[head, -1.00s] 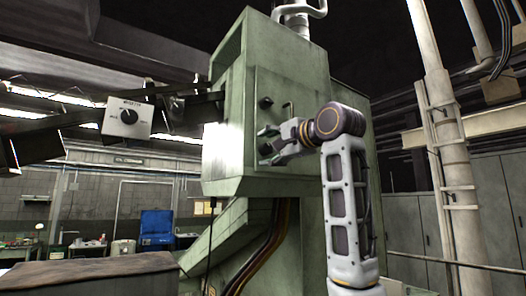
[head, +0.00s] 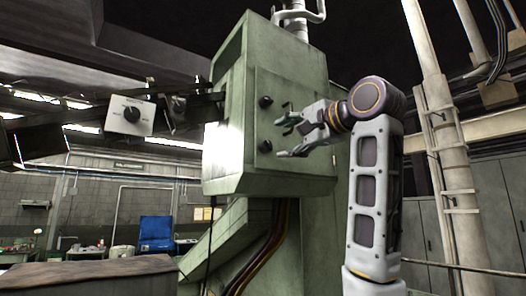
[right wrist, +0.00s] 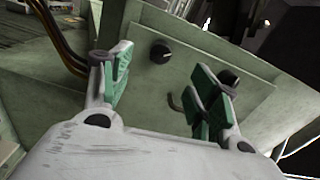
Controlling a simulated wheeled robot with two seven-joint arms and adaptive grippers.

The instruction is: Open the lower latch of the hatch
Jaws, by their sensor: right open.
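The hatch (head: 300,88) is a flat green panel on the green machine cabinet, and it sits closed against it. The lower latch (head: 265,146) is a small black knob near its left edge; it also shows in the right wrist view (right wrist: 161,53). The upper latch (head: 265,101) is a similar knob above it, partly behind a finger in the wrist view (right wrist: 228,78). My right gripper (head: 284,137) is open and empty, in front of the hatch and right of the lower latch, apart from it. Its green-padded fingers also show in the wrist view (right wrist: 162,75). My left gripper is not in view.
A bent hook-like handle (right wrist: 175,102) stands on the hatch between my fingers in the wrist view. A pipe column (head: 440,120) stands at the right.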

